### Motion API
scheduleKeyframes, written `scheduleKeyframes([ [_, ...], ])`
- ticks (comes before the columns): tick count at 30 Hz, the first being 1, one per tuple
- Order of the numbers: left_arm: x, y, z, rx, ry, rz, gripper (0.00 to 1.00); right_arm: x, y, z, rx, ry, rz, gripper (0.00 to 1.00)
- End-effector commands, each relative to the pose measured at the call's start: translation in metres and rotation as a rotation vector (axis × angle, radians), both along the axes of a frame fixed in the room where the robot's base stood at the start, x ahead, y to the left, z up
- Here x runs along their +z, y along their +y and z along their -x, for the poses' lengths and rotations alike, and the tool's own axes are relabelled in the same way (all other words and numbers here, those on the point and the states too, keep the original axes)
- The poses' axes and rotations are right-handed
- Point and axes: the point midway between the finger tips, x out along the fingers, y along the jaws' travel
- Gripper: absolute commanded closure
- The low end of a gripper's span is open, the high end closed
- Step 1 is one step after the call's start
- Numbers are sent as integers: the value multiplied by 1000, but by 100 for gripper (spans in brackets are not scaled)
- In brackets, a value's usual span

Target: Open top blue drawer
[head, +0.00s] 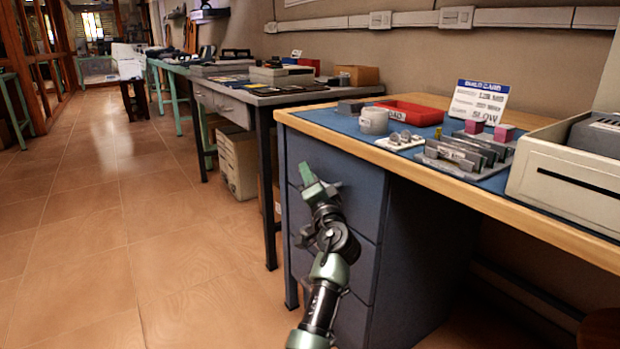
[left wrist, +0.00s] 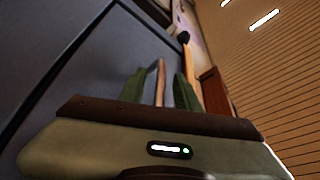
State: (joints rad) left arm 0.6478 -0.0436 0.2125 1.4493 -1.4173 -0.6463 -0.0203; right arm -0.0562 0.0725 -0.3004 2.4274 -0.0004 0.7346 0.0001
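The top blue drawer (head: 357,190) is the upper front of the blue cabinet under the wood-edged table, and it looks shut. My left gripper (head: 320,184) is at this drawer's front, near its left part. In the left wrist view the blue drawer front (left wrist: 85,72) fills the left side. There the two green fingers (left wrist: 160,90) stand apart. A thin upright metal bar, seemingly the drawer handle (left wrist: 159,82), shows between them; I cannot tell whether a finger touches it. In the head view the gripper hides this handle. My right gripper is not in view.
The wood-edged table top (head: 570,232) overhangs the cabinet above my gripper. It carries a red tray (head: 410,112), grey metal parts and a beige box (head: 565,175). A grey table (head: 235,103) stands further left. The tiled floor (head: 130,240) left of the cabinet is clear.

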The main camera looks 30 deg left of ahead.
Motion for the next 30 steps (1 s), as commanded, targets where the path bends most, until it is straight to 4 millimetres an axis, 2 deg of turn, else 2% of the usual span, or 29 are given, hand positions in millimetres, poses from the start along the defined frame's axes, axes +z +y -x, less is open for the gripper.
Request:
scheduleKeyframes([
  [1,0,0,0,0,0,0,76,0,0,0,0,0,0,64],
  [3,0,0,0,0,0,0,95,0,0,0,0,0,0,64],
  [4,0,0,0,0,0,0,100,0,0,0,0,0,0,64],
  [30,-1,-1,0,-1,1,1,100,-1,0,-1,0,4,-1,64],
])
